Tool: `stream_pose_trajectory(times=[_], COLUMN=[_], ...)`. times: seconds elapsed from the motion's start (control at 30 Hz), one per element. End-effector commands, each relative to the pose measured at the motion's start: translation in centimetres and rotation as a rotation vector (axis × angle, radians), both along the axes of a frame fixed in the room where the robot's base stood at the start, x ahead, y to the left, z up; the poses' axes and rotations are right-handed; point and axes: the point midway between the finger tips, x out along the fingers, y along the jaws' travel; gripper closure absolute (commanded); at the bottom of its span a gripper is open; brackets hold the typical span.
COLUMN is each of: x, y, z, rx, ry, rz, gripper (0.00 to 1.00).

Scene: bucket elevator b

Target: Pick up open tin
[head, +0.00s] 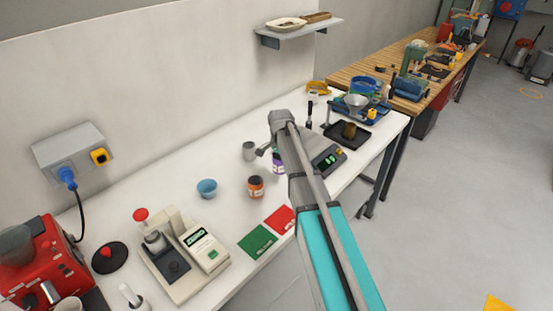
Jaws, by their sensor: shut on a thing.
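A small grey metal tin (249,151) with an open top is near the back of the white bench. My gripper (261,151) reaches it from the right and is shut on its side. The tin looks upright; I cannot tell whether its base touches the bench. My arm crosses the right-middle of the head view and hides part of the bench behind it.
A purple-labelled jar (277,166) stands close by the gripper. A digital scale (327,160) sits right of my arm. The bench (221,160) has bare room around the tin.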

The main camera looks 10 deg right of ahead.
Motion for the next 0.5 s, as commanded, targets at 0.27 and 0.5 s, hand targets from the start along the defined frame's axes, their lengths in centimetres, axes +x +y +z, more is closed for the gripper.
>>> stream_pose_trajectory(times=[0.27, 0.5], x=[-5.1, -8.5], y=[-0.5, -0.8], z=[3.5, 4.9], rx=[0.000, 0.000], ry=[0.000, 0.000], rz=[0.000, 0.000], gripper=[0.83, 0.83])
